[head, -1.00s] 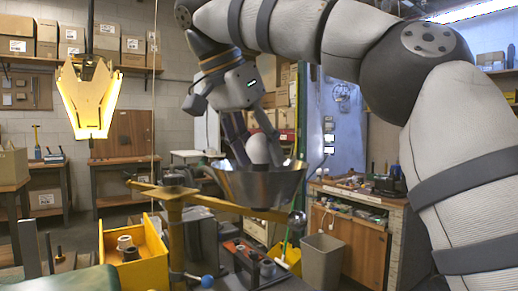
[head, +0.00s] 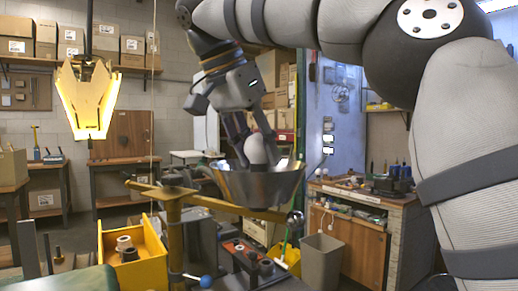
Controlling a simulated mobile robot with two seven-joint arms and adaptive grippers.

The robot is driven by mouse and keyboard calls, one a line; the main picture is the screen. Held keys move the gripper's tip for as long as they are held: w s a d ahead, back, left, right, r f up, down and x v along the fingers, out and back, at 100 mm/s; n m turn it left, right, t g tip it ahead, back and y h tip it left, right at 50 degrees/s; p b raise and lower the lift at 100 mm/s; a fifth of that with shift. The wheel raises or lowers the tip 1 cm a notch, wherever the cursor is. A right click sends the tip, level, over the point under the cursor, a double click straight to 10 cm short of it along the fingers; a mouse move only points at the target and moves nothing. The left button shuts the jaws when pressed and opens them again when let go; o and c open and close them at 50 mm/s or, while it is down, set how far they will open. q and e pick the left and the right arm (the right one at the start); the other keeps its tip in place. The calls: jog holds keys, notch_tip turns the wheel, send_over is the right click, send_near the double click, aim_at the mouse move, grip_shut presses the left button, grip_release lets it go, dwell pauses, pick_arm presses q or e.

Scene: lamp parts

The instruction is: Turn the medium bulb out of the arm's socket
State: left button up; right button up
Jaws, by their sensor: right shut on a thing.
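The medium bulb (head: 257,149) is white and round-topped. It stands upright inside a wide metal bowl-shaped shade (head: 262,188) at the right part of a yellow arm (head: 217,205). My right gripper (head: 256,146) comes down from above with its two fingers on either side of the bulb, shut on it. My left gripper is not in view.
The yellow arm rests on a yellow post (head: 175,238). A yellow bin (head: 132,259) with ring-shaped parts stands at the lower left. A lit yellow lamp (head: 87,98) hangs at the left. A grey waste bin (head: 321,261) stands at the right.

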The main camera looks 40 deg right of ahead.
jog(key=n+t, duration=0.2)
jog(key=n, duration=0.1)
jog(key=shift+n+y, duration=0.3)
jog(key=shift+n, duration=0.1)
jog(key=n+t+y, duration=0.1)
jog(key=n, duration=0.1)
jog(key=n+t, duration=0.1)
jog(key=n, duration=0.2)
jog(key=shift+y, duration=0.4)
jog(key=shift+n+t+y, duration=0.3)
jog(key=shift+n, duration=0.6)
jog(key=n+y, duration=0.1)
jog(key=n, duration=0.2)
jog(key=shift+t+y, duration=0.3)
jog(key=n+y, duration=0.1)
jog(key=n, duration=0.2)
jog(key=shift+n+y, duration=0.4)
